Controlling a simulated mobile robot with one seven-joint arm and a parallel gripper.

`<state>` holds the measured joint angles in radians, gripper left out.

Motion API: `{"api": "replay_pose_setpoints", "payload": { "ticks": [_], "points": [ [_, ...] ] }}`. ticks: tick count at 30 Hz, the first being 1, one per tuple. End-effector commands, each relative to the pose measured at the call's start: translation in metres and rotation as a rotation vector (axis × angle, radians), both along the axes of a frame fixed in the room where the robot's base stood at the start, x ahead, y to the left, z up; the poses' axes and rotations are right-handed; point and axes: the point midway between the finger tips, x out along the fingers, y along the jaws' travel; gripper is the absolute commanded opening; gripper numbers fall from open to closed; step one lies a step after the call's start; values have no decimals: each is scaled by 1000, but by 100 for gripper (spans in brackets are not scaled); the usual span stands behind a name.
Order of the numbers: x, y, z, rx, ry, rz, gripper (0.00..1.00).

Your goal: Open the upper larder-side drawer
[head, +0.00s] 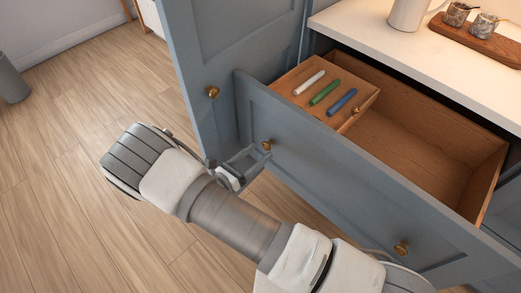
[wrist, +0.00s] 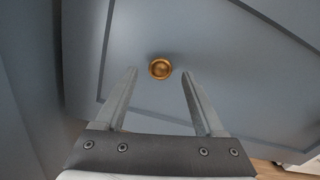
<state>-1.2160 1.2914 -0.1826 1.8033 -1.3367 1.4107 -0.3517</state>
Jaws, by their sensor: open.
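The upper drawer (head: 335,165) has a blue-grey front and a wooden inside, and it stands pulled well out. Two brass knobs sit on its front, a left knob (head: 267,145) and a right knob (head: 401,247). My gripper (head: 258,157) is at the left knob. In the wrist view the brass knob (wrist: 160,68) shows just beyond and between the fingertips (wrist: 160,72). The fingers are spread apart, with a gap on each side of the knob, so they do not hold it.
A wooden box (head: 367,100) inside the drawer's left part carries white, green and blue sticks. A blue-grey door (head: 195,60) with a knob stands at left. The counter (head: 400,45) above holds a jug (head: 407,14) and a board with cups. Wooden floor (head: 60,200) is free at left.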

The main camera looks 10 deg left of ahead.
Motion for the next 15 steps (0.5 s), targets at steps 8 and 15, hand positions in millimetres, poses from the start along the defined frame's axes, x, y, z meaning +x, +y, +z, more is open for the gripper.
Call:
{"api": "replay_pose_setpoints", "payload": {
  "ticks": [8,15],
  "points": [
    [-54,40,1,1,0,4,71],
    [-99,71,0,0,0,2,71]
  ]
}}
